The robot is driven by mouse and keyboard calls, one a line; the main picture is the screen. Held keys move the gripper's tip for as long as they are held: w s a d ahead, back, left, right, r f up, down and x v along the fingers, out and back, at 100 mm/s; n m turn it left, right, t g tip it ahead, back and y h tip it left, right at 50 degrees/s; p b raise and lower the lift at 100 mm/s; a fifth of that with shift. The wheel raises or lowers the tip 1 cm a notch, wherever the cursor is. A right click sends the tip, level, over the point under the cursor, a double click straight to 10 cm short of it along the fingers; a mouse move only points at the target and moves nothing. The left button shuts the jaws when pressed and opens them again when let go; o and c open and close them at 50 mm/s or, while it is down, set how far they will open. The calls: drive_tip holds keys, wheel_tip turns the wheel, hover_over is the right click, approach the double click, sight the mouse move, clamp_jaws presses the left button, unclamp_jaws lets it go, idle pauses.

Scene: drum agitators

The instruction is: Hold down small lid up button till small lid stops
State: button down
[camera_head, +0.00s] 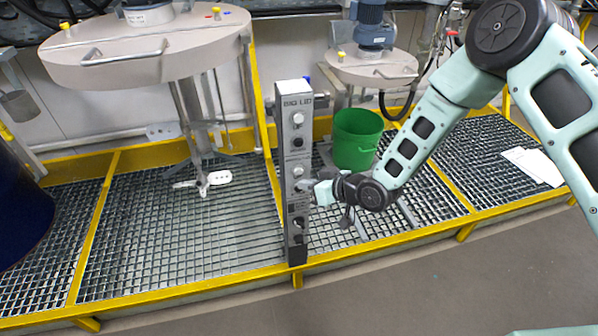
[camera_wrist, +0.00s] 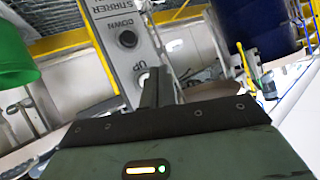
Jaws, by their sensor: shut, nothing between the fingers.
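The small round lid (camera_head: 345,72) is at the back right in the head view, with a blue motor on top, raised above a green bucket. The grey control post (camera_head: 294,98) stands in the middle, marked BIG LID at its top. The small lid up button's own label is not readable. My gripper (camera_head: 308,186) is shut and empty, its tips at the post's middle. In the wrist view the gripper (camera_wrist: 157,84) points at the panel by the word UP, below a black button (camera_wrist: 128,38) under DOWN. The fingers hide the spot there, so contact is unclear.
The big lid (camera_head: 150,52) with its stirrer hangs at the back left. The green bucket (camera_head: 357,138) stands right of the post. A yellow-framed grating (camera_head: 190,245) lies around the post. A dark blue drum (camera_head: 18,205) is at the left edge. Grey floor in front is clear.

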drive_tip(key=shift+s+d, duration=0.25)
drive_tip(key=shift+s, duration=0.6)
drive_tip(key=shift+s+d, duration=0.25)
drive_tip(key=shift+s, duration=0.55)
drive_tip(key=shift+r, duration=0.1)
drive_tip(key=s+d+r+g+h, duration=0.3)
drive_tip(key=s+r+g+h, duration=0.15)
drive_tip(key=s+r, duration=0.7)
drive_tip(key=s+d+r+g+h, duration=0.1)
drive_tip(key=s+d+r, duration=0.3)
drive_tip(key=s, duration=0.4)
drive_tip(key=s+d+r+g+h, duration=0.1)
drive_tip(key=s+d+r+h, duration=0.2)
drive_tip(key=s+d+r, duration=0.2)
drive_tip(key=s+r, duration=0.2)
drive_tip(key=s, duration=0.2)
drive_tip(key=shift+s+d+r+g+h, duration=0.2)
drive_tip(key=shift+g+h, duration=0.15)
